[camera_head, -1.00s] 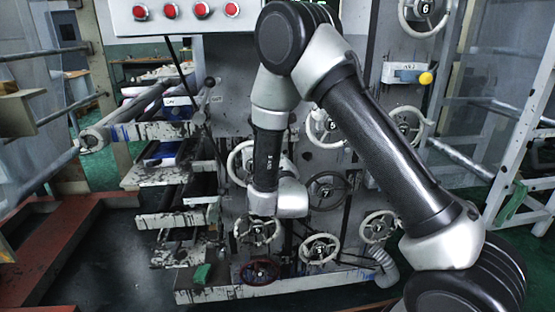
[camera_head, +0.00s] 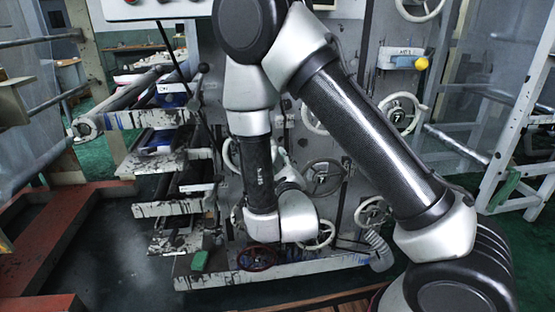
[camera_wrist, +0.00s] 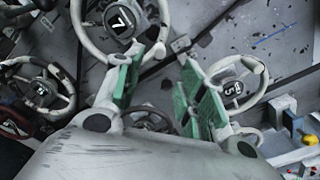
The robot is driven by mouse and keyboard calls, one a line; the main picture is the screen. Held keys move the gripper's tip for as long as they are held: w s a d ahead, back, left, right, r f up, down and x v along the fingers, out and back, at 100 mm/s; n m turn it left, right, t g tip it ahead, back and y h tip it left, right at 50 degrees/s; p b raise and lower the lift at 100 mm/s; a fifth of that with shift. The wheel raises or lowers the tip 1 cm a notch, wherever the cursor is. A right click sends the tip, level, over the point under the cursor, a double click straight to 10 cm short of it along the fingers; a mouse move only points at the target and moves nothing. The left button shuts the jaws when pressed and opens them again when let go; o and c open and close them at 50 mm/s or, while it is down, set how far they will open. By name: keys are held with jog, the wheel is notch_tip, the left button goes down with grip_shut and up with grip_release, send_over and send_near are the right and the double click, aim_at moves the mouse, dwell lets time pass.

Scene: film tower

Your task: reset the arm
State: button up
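My arm reaches across the body camera view, its elbow high and its wrist link (camera_head: 298,216) low before the grey machine. My gripper is hidden behind that wrist link there. In the wrist view my gripper (camera_wrist: 160,84) has two green-padded fingers set well apart, with nothing held between them. A handwheel marked 7 (camera_wrist: 120,22) lies beyond the left finger. A handwheel marked 5 (camera_wrist: 235,88) lies beyond the right finger. I cannot tell whether the fingers touch either wheel.
A dark red handwheel (camera_head: 257,258) and a green block (camera_head: 200,261) are low on the machine. A yellow knob (camera_head: 422,63) sits at upper right. Rollers and shelves (camera_head: 165,208) stand left. A red floor frame (camera_head: 50,240) lies at lower left; a white rack stands right.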

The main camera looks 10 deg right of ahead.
jog(key=s+a+f+n+g+y, duration=0.1)
jog(key=s+a+f+n+g, duration=0.15)
jog(key=f+n+g, duration=0.7)
jog(key=s+f+n+g+y, duration=0.1)
jog(key=s+f+n+g, duration=0.4)
jog(key=s+n, duration=0.5)
jog(key=s+d+r+n, duration=0.4)
jog(key=s+d+r, duration=0.3)
jog(key=d+r, duration=0.5)
jog(key=s+d+r+n+h, duration=0.1)
jog(key=s+d+r+n, duration=0.3)
jog(key=s+d+r, duration=0.3)
jog(key=d+r+t, duration=0.1)
jog(key=d+r, duration=0.4)
jog(key=r, duration=0.6)
jog(key=shift+d+r+n, duration=0.2)
jog(key=shift+d+n, duration=0.05)
jog(key=shift+n, duration=0.1)
